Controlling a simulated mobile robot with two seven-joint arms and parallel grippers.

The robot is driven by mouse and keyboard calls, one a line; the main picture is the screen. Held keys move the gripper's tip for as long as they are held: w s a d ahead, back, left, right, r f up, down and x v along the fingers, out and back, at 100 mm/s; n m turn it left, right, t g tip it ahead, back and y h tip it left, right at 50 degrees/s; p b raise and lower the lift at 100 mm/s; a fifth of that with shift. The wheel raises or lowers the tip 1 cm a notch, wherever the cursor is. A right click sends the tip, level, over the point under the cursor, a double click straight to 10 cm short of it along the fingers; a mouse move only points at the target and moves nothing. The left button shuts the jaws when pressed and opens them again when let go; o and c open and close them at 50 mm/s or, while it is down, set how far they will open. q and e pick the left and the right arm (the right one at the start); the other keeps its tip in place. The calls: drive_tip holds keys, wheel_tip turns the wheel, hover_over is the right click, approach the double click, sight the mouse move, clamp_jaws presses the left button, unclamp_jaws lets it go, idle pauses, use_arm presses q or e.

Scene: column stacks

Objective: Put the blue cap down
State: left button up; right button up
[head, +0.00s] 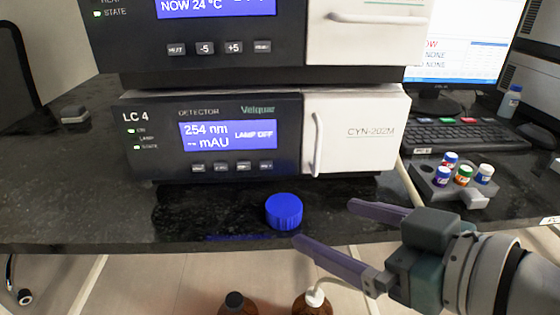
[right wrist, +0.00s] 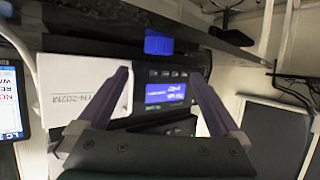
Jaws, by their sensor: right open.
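The blue cap (head: 284,212) sits on the dark bench top near its front edge, in front of the detector. It also shows in the right wrist view (right wrist: 159,43), beyond and between the two fingertips. My right gripper (head: 322,222) is open and empty, just right of the cap and apart from it. Its fingers also show in the right wrist view (right wrist: 157,75). My left gripper is in neither view.
The detector (head: 220,138) stands behind the cap. A grey rack (head: 462,197) with several small capped vials and a keyboard (head: 460,134) are to the right. Brown bottles (head: 236,303) stand below the front edge. The bench left of the cap is clear.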

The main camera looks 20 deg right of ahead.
drive_tip(key=s+d+f+m+g+h, duration=0.1)
drive_tip(key=s+g+h, duration=0.1)
drive_tip(key=s+g, duration=0.45)
drive_tip(key=s+d+f+m+g+h, duration=0.1)
drive_tip(key=s+f+g+h, duration=0.15)
drive_tip(key=s, duration=0.65)
wheel_tip(320, 180, up, 56)
drive_tip(key=d+p, duration=0.1)
drive_tip(key=p, duration=5.4)
drive_tip(key=shift+w+d+p, duration=0.3)
drive_tip(key=shift+w+d, duration=0.05)
drive_tip(key=shift+w, duration=0.05)
